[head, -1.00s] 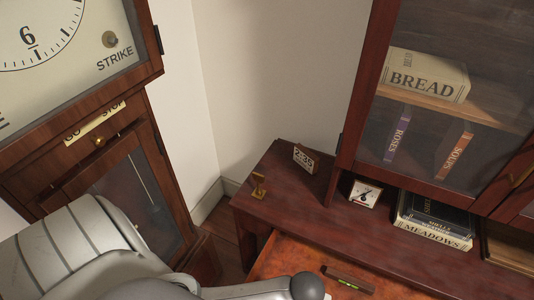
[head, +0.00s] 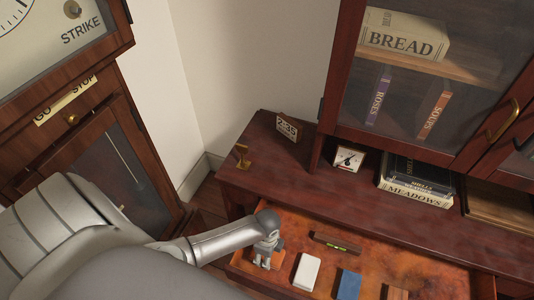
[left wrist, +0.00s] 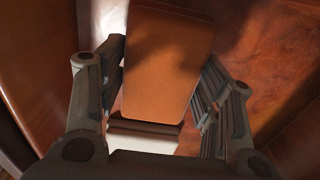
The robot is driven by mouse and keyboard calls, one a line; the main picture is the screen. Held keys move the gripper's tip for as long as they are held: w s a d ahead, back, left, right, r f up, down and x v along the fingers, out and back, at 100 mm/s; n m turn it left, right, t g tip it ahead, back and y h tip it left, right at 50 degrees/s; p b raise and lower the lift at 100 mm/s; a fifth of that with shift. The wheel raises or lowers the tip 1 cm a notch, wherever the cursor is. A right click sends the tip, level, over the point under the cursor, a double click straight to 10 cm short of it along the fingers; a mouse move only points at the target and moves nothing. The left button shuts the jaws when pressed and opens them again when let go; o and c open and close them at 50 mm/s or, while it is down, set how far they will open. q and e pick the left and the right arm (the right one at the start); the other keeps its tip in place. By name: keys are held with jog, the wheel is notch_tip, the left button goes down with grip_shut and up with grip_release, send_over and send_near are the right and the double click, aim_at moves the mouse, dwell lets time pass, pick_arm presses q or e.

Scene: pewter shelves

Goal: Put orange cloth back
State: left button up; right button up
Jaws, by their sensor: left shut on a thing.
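The orange cloth (left wrist: 165,75) is a folded, block-like orange piece. In the left wrist view it sits between the two fingers of my left gripper (left wrist: 160,60), which is shut on it. In the head view my left gripper (head: 268,256) points down at the left end of the open drawer (head: 400,262). Only a little of the cloth (head: 277,260) shows there beside the fingers. I cannot tell whether the cloth touches the drawer floor. My right gripper is in neither view.
In the drawer lie a white block (head: 306,272), a blue block (head: 348,285), a brown block (head: 396,293) and a spirit level (head: 336,245). The cabinet top (head: 300,170) holds a small gauge (head: 348,159) and books (head: 415,195). A tall clock (head: 70,110) stands left.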

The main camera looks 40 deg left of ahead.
pick_arm(q)
jog(key=shift+f, duration=0.7)
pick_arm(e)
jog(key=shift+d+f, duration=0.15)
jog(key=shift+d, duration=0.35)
pick_arm(q)
jog(key=shift+f, duration=0.15)
jog(key=o, duration=1)
notch_tip(320, 180, up, 12)
jog(key=shift+r+p, duration=0.15)
jog(key=shift+p, duration=0.75)
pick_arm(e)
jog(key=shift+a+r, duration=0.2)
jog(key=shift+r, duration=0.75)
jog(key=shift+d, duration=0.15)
